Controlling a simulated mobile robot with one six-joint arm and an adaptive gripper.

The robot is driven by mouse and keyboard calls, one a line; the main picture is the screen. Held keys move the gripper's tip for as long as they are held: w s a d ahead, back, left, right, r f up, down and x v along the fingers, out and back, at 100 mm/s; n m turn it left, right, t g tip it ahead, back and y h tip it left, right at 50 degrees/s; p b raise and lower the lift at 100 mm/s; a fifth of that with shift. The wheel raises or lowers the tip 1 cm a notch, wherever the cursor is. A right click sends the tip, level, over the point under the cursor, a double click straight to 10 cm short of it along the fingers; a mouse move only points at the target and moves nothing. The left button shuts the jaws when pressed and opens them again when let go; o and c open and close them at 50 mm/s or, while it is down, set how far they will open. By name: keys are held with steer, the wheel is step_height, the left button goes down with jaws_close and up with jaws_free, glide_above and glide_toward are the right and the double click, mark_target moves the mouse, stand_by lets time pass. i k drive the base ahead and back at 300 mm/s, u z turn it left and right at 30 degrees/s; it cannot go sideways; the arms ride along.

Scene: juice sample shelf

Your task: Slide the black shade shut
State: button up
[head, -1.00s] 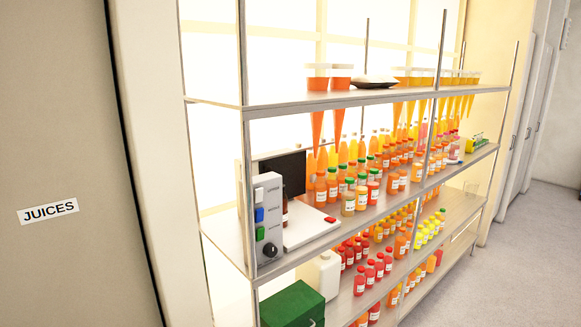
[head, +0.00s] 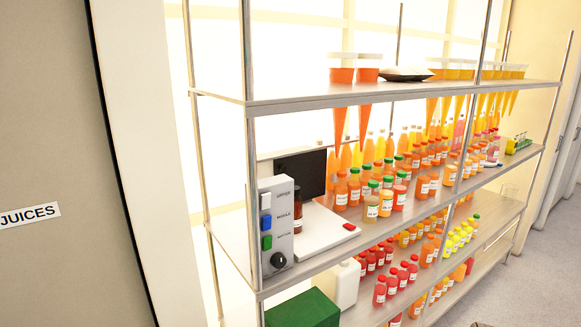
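A black panel (head: 304,172), which looks like the black shade, stands upright at the back of a white device on the middle shelf, in the left part of the head view. The device's white base (head: 325,232) extends in front of it and has a red button (head: 349,226). A dark brown bottle (head: 298,214) stands in front of the panel, partly hidden by a grey control box (head: 277,225) with white, blue and green switches and a black knob. I cannot tell how far the shade is slid. My gripper is not in view.
Many juice bottles (head: 390,185) crowd the shelf right of the device. Orange cones (head: 340,100) hang through the upper shelf (head: 420,90). A green box (head: 303,310) and white jug (head: 347,283) stand below. A thin metal post (head: 252,170) rises at the shelf's front left.

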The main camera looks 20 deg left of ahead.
mark_target(307, 169)
steer(key=u, duration=0.3)
steer(key=i, duration=0.5)
steer(key=u, duration=0.55)
